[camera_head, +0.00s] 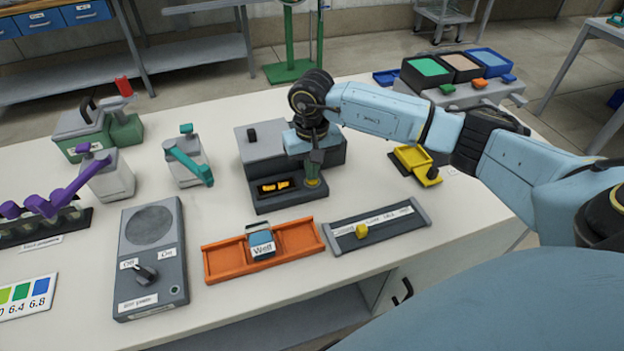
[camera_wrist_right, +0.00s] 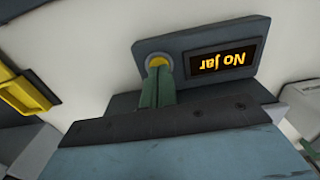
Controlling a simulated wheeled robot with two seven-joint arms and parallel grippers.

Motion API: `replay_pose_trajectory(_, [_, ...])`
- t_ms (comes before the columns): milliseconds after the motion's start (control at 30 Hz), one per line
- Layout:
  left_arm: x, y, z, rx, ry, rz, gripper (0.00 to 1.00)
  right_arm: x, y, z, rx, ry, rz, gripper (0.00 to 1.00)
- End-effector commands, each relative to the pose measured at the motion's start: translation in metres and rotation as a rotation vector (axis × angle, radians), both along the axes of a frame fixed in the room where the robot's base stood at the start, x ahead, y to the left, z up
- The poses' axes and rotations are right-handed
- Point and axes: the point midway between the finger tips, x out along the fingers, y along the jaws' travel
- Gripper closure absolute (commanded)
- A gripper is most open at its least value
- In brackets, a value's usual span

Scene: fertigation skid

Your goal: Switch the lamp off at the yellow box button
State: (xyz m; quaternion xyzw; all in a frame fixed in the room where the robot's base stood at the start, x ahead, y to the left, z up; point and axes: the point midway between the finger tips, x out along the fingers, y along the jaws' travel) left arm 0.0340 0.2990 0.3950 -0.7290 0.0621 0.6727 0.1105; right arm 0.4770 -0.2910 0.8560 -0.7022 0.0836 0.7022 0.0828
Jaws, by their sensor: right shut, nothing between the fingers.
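A dark grey device (camera_head: 262,196) stands at the middle of the bench. Its front panel has a lit orange display (camera_head: 274,186), which reads "No jar" upside down in the right wrist view (camera_wrist_right: 222,62). Beside the display is a round yellow button (camera_wrist_right: 157,61) in a grey ring. My right gripper (camera_head: 313,178) points down at this button; its green fingers (camera_wrist_right: 157,85) are shut and empty. The tips overlap the button's edge; I cannot tell whether they touch it. A yellow two-part tray or box (camera_head: 407,156) lies to the right. I cannot identify a lamp. My left gripper is out of view.
An orange rail (camera_head: 215,263) with a "Well" block and a grey slider panel (camera_head: 385,228) lie in front. A grey switch panel (camera_head: 152,235) and purple-handled fittings are at left. Coloured bins (camera_head: 430,68) stand at the back right. My right arm spans the bench's right side.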

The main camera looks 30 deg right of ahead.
Motion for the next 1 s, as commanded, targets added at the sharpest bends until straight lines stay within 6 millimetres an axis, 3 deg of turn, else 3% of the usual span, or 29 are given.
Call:
replay_pose_trajectory(667, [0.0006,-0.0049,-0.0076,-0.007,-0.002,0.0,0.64,0.0,-0.0001,-0.0083,0.0,0.0,0.0,1.0])
replay_pose_trajectory(1000, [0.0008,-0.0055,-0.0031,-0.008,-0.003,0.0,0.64,0.0,0.0,-0.0017,0.0,0.0,0.0,1.0])
